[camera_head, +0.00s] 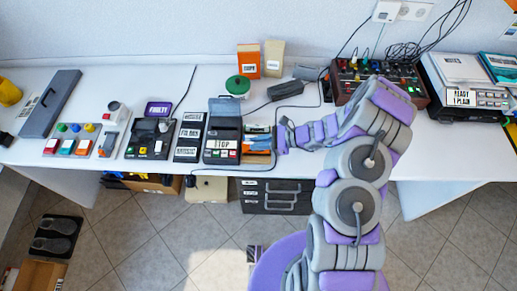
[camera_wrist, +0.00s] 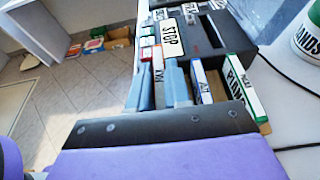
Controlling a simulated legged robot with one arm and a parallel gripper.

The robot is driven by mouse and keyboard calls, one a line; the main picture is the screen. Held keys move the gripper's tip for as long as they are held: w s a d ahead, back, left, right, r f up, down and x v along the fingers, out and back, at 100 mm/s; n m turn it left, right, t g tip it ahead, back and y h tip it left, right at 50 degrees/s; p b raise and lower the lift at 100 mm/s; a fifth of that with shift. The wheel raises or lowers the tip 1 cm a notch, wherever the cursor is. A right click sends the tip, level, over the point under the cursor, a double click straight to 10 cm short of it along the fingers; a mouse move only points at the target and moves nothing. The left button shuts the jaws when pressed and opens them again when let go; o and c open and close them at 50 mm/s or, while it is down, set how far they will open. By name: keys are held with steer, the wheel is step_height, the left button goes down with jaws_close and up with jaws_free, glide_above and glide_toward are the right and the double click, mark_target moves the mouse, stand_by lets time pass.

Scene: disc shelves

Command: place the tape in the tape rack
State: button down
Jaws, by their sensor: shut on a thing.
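My gripper (camera_head: 258,140) is at the front edge of the desk, right of the dark STOP machine (camera_head: 222,131). In the wrist view its two blue-grey fingers (camera_wrist: 160,88) are shut on a tape with a white, red-edged spine (camera_wrist: 158,66). The tape is upright, its lower part hidden between the fingers. The tape rack, a light wooden tray (camera_wrist: 264,128), shows only in part; my wrist covers its near side. Two tapes stand upright in it, one blue-edged (camera_wrist: 201,82) and one green-edged marked PIANO (camera_wrist: 243,88). I cannot tell whether the held tape touches the rack.
The STOP machine (camera_wrist: 205,40) stands close beside the fingers. A green-lidded tub (camera_head: 238,86) and black cables lie behind. A control box with knobs (camera_head: 365,80) stands at the right. Drawers (camera_head: 275,196) hang under the desk. The desk right of my arm has free room.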

mark_target(257, 152)
steer(key=f, duration=0.1)
steer(key=f+b, duration=0.1)
steer(key=f, duration=0.1)
steer(key=shift+a+f, duration=0.25)
steer(key=shift+a, duration=0.1)
steer(key=shift+d+r, duration=0.1)
steer(key=shift+d, duration=0.05)
steer(key=c, duration=1.4)
jaws_free()
steer(key=shift+d, duration=0.15)
steer(key=o, duration=0.3)
